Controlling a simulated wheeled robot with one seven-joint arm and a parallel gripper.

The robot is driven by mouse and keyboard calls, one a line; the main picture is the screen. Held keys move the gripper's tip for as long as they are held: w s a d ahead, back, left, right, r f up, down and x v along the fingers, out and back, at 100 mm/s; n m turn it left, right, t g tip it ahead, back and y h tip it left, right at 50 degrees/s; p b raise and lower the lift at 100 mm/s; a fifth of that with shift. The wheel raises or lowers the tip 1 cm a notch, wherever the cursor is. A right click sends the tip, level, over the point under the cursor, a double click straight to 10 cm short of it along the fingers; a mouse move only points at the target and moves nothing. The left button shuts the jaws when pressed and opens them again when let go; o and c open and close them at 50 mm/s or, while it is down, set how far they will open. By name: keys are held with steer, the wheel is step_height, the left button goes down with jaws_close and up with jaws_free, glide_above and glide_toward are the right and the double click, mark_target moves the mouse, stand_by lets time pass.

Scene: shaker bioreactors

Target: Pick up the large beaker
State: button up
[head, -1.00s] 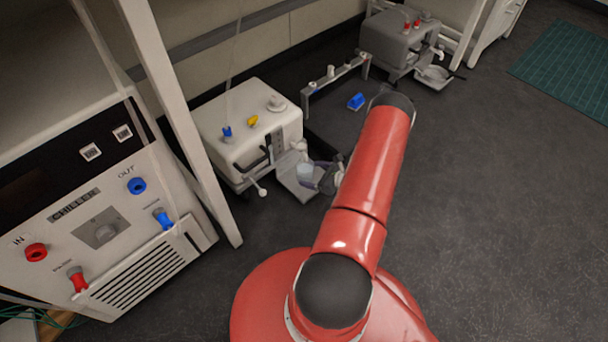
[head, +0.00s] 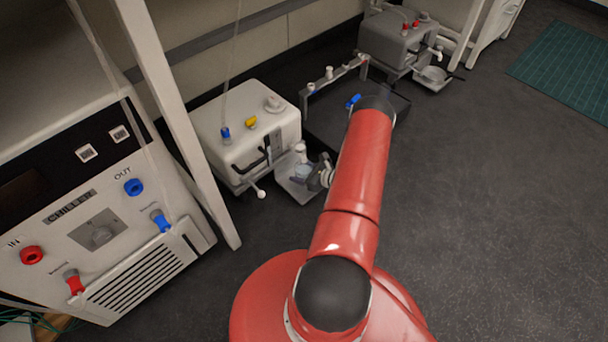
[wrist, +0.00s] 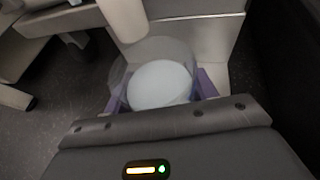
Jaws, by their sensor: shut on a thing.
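The large beaker (wrist: 160,82) is clear glass with a pale white disc of contents or base showing, in the middle of the wrist view. My gripper (wrist: 160,100) is shut on it, with purple finger pads at its left and right sides. In the head view the beaker (head: 302,172) shows small at the metal tray (head: 297,190) in front of the white machine (head: 248,128). My arm partly hides the gripper there. I cannot tell whether the beaker touches the tray.
A pale cylindrical part of the machine (wrist: 124,18) hangs close above the beaker in the wrist view. A grey machine (head: 398,40) with its own tray stands at the back. A chiller panel (head: 100,236) and a white post (head: 178,120) are at left.

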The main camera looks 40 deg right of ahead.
steer(key=shift+c, duration=0.6)
steer(key=shift+r, duration=0.45)
steer(key=shift+c, duration=0.2)
steer(key=s+d, duration=0.2)
steer(key=s, duration=0.3)
steer(key=s+d, duration=0.2)
steer(key=s, duration=0.4)
steer(key=s+d+p, duration=0.1)
steer(key=s+d, duration=0.1)
steer(key=s, duration=0.4)
steer(key=shift+r, duration=0.3)
steer(key=shift+s+d, duration=0.1)
steer(key=shift+s, duration=0.05)
